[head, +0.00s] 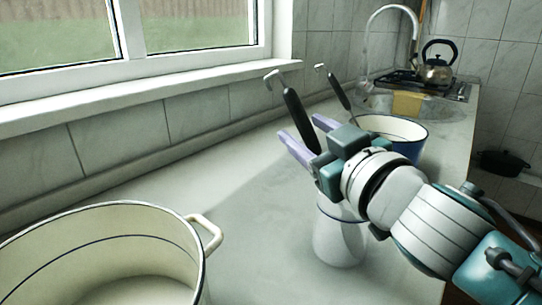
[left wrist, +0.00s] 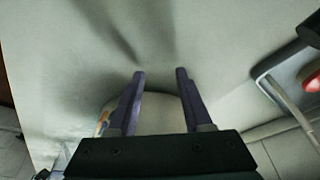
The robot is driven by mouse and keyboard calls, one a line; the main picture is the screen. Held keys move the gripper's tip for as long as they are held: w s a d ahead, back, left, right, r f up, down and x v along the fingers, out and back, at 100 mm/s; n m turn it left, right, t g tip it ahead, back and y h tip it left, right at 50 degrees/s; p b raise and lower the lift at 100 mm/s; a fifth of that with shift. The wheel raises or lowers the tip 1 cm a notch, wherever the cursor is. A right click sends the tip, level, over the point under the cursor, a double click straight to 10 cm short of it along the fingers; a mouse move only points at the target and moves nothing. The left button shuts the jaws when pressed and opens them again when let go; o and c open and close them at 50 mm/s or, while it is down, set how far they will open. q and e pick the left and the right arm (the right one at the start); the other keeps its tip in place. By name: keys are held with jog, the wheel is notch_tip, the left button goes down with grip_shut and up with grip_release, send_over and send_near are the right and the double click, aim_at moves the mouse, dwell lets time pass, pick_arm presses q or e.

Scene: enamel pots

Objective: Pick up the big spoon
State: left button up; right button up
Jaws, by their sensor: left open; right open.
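Two long utensils with dark handles and hooked metal ends stand tilted in the head view: a nearer one (head: 296,112) and a farther one (head: 340,92). Their lower ends are hidden, so I cannot tell which is the big spoon. My right gripper (head: 299,127) is open, with its purple fingers on either side of the nearer handle in the picture; I see no grip on it. My left gripper (left wrist: 160,73) is open in the left wrist view, with a pale rounded thing (left wrist: 158,112) showing between its fingers. It is not in the head view.
A white blue-rimmed vessel (head: 339,240) stands under my right gripper. A blue pot (head: 413,142) is behind it. A large cream pot (head: 110,222) fills the lower left. A kettle (head: 437,68) stands at the back. The counter (head: 245,215) between is clear.

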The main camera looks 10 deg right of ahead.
grip_shut()
dwell(0.7)
